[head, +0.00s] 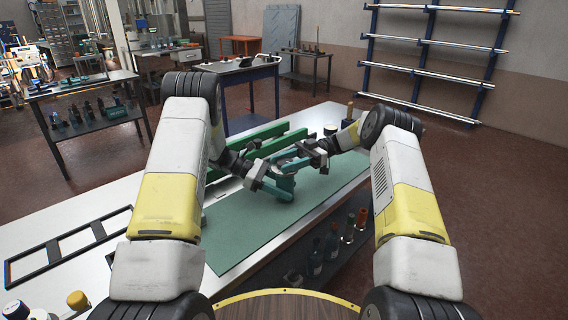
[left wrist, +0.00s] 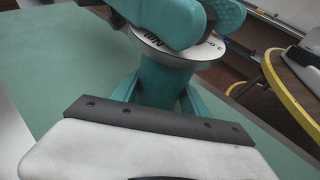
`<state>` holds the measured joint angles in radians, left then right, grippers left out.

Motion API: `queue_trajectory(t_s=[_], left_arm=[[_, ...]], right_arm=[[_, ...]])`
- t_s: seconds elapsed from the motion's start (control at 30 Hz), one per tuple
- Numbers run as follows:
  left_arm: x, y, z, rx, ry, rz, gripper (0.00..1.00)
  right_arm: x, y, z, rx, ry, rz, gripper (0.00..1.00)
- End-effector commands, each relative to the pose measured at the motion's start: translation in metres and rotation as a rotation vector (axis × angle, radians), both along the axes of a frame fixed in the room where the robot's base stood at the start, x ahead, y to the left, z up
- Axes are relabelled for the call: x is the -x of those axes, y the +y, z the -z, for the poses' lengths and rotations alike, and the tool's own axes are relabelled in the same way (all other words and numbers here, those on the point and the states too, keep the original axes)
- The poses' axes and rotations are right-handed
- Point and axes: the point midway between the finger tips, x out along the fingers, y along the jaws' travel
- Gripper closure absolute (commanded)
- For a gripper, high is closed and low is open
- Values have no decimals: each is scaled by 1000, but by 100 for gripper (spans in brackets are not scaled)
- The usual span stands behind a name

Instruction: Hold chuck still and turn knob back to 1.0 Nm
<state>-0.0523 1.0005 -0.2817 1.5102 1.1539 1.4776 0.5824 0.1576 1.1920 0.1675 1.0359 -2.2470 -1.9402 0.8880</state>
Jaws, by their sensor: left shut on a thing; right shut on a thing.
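A teal device (head: 280,190) stands on the green mat (head: 236,225) on the bench, between my two grippers. In the left wrist view its upright teal body (left wrist: 163,82) carries a pale ring with dark markings (left wrist: 190,46), partly covered by rounded teal parts above. My left gripper (head: 272,176) is shut on the device, low and to the left. My right gripper (head: 304,160) is shut on it, higher and to the right. The grippers hide much of the device, so I cannot tell chuck from knob in the head view.
Long green bars (head: 262,134) lie on the bench behind the grippers. A black frame (head: 70,243) lies on the left. Several bottles (head: 331,241) stand below the bench's right edge. The mat's front part is clear.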

Motion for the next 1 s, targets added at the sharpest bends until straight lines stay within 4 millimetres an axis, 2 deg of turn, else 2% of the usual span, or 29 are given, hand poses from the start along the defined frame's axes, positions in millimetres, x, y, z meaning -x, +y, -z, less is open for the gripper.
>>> queue_trajectory(t_s=[0.4, 1.0], left_arm=[[0, -3, -1, 2, -1, 2, 100], [0, -2, -1, 2, 0, 2, 100]], right_arm=[[4, 5, 2, -5, 8, -152, 96], [0, -1, 1, 4, -2, -168, 96]])
